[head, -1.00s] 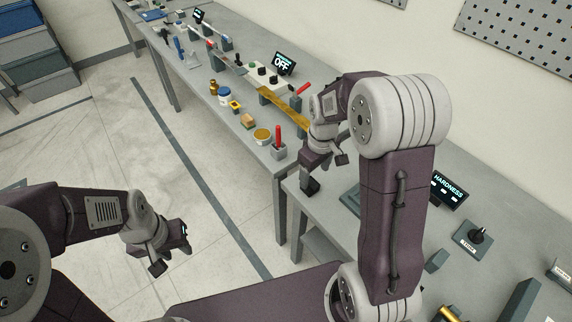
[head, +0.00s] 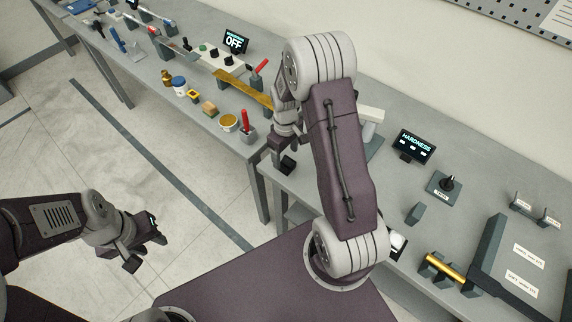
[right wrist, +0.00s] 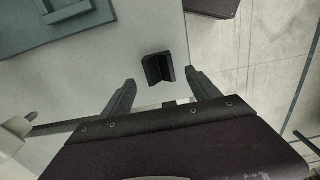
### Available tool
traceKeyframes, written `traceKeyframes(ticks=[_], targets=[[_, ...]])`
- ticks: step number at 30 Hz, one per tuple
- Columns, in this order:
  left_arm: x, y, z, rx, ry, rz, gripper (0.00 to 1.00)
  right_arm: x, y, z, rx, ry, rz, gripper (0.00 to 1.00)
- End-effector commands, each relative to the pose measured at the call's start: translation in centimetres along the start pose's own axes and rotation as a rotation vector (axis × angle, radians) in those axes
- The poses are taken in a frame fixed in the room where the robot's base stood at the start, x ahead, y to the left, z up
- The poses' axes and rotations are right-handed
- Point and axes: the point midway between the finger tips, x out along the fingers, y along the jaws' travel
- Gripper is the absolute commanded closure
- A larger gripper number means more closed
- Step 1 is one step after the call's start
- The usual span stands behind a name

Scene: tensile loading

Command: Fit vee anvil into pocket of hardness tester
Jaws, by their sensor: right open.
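In the right wrist view, a small dark block with a vee notch, which looks like the vee anvil (right wrist: 158,68), stands on the grey bench near its edge. My right gripper (right wrist: 160,92) is open, with the anvil just beyond the gap between its fingertips and apart from both. The grey-green stepped base (right wrist: 60,35) at the top left looks like part of the hardness tester; its pocket is not clear. In the head view the tester is mostly behind my right arm, beside the HARDNESS display (head: 415,146). My right gripper (head: 280,152) is over the bench corner. My left gripper (head: 146,250) is open and empty over the floor.
A dark stand with a black knob (head: 444,186), a small grey block (head: 415,213) and a brass bar on supports (head: 446,268) are on the bench at right. The adjoining bench carries a red-handled tool in a holder (head: 246,128).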

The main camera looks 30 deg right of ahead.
Motion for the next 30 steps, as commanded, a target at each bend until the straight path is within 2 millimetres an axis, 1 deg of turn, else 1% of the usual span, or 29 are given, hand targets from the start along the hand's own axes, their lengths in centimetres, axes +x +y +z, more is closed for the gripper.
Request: traceKeyframes(ticks=[1,3,6,13,14,15,17,18,21,30], targets=[[-0.5,0.0,-0.1,0.000,0.000,0.000,0.64,0.9,-0.1,0.4,0.001,-0.007,-0.004,0.29],[-0.5,0.0,-0.1,0.000,0.000,0.000,0.64,2.2,-0.1,0.4,0.001,-0.006,-0.004,0.29],[-0.6,0.0,-0.1,0.000,0.000,0.000,0.64,3.3,0.0,0.3,0.000,-0.003,-0.002,0.29],[-0.5,0.0,-0.1,0.000,0.000,0.000,0.64,3.5,0.0,0.3,0.000,0.000,0.000,0.29],[-0.5,0.0,-0.1,0.000,0.000,0.000,0.64,3.5,0.0,0.3,0.000,0.000,0.000,0.35],[-0.5,0.0,-0.1,0.000,0.000,0.000,0.64,3.5,0.0,0.3,0.000,0.000,0.000,0.46],[-0.5,0.0,-0.1,0.000,0.000,0.000,0.64,3.5,0.0,0.3,0.000,0.000,0.000,0.62],[-0.5,0.0,-0.1,0.000,0.000,0.000,0.64,3.5,0.0,0.3,0.000,0.000,0.000,0.74],[-0.5,0.0,-0.1,0.000,0.000,0.000,0.64,3.5,0.0,0.3,0.000,0.000,0.000,1.00],[-0.5,0.0,-0.1,0.000,0.000,0.000,0.64,3.4,0.0,0.2,0.001,0.001,0.001,1.00]])
